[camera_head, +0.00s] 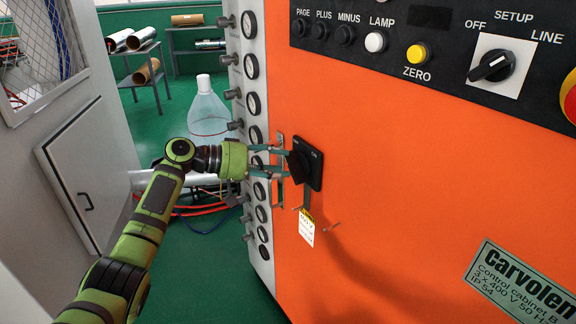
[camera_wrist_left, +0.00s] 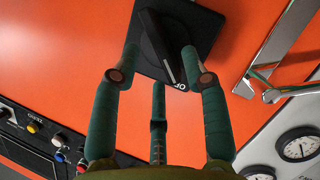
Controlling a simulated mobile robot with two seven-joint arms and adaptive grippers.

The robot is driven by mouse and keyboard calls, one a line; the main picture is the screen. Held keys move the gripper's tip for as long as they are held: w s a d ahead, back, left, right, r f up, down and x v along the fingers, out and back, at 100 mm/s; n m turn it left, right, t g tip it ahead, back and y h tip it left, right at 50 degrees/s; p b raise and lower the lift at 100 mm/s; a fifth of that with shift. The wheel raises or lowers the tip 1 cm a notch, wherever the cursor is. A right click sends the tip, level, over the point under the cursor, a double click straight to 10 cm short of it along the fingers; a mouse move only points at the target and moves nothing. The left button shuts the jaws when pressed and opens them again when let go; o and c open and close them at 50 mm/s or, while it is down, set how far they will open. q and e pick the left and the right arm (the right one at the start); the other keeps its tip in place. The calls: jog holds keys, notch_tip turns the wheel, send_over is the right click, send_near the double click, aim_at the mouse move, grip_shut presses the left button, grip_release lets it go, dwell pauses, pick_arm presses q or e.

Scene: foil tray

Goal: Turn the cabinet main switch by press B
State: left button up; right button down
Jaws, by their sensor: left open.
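The orange control cabinet (camera_head: 400,200) carries a plate (camera_head: 520,282) reading "Carvolen Control cabinet B". Its main switch (camera_head: 314,168) is a black square plate with a black knob, on the front near the left edge. My left gripper (camera_head: 284,163) is at the switch, with its green fingers open and reaching toward the knob. In the left wrist view the switch (camera_wrist_left: 205,30) is straight ahead. The gripper's fingers (camera_wrist_left: 162,70) stand on both sides of the knob, with a third finger below. Whether they touch the knob, I cannot tell. My right gripper is not in view.
A yellow-and-white tag (camera_head: 307,228) hangs below the switch, and a metal hasp (camera_head: 280,150) is beside it. A column of gauges (camera_head: 253,104) lines the cabinet's left side. A control panel (camera_head: 420,38) with buttons runs along the top. A grey cabinet (camera_head: 85,170) stands left.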

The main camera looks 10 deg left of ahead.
pick_arm(q)
jog(key=v, duration=0.8)
jog(key=shift+a, duration=0.2)
jog(key=shift+s+r, duration=0.15)
